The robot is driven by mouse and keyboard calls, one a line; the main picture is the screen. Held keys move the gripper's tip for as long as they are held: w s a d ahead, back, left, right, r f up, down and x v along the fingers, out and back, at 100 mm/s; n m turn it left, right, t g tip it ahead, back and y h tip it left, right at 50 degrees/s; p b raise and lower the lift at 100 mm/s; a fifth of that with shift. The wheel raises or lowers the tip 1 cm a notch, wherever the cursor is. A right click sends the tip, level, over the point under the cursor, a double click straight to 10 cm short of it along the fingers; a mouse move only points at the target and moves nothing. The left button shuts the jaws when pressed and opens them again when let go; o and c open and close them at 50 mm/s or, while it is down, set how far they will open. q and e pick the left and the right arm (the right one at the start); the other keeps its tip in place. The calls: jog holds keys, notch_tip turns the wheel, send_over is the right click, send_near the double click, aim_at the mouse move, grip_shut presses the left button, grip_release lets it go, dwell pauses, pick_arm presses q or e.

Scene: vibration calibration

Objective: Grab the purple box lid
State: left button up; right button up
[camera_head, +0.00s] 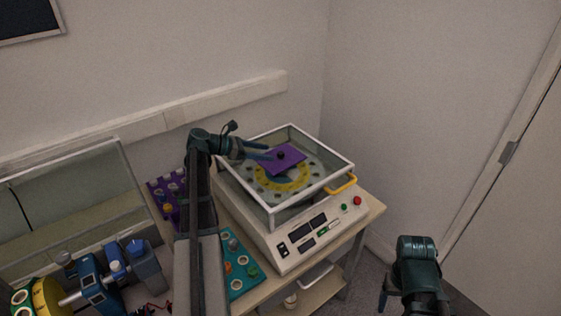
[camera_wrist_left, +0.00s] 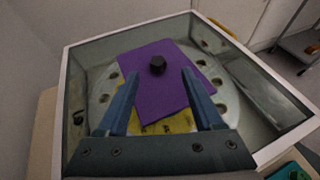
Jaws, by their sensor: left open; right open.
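The purple box lid (camera_head: 287,161) is a flat purple plate with a black knob in its middle. It is inside the white-framed, clear-walled chamber of the machine (camera_head: 297,227), over a yellow and grey round plate with holes. In the left wrist view the purple lid (camera_wrist_left: 165,85) lies in front of my open left gripper (camera_wrist_left: 159,85), with the knob (camera_wrist_left: 157,65) just beyond and between the fingertips. In the head view my left gripper (camera_head: 268,155) reaches over the chamber's left side towards the lid. My right gripper (camera_head: 384,300) is at the lower right, away from the machine, and empty.
The chamber has a raised white rim (camera_head: 310,189) and a yellow handle (camera_head: 341,185) at its right. A teal rack (camera_head: 238,266) and a purple rack (camera_head: 167,196) stand left of the machine. Blue-and-yellow equipment (camera_head: 92,285) is at the lower left. Floor space shows at the right.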

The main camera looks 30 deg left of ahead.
aim_at(278, 153)
pick_arm(q)
jog(key=shift+b+x, duration=1)
jog(key=shift+x, duration=1.6)
jog(key=shift+w, duration=0.1)
jog(key=shift+a, duration=0.1)
grip_shut()
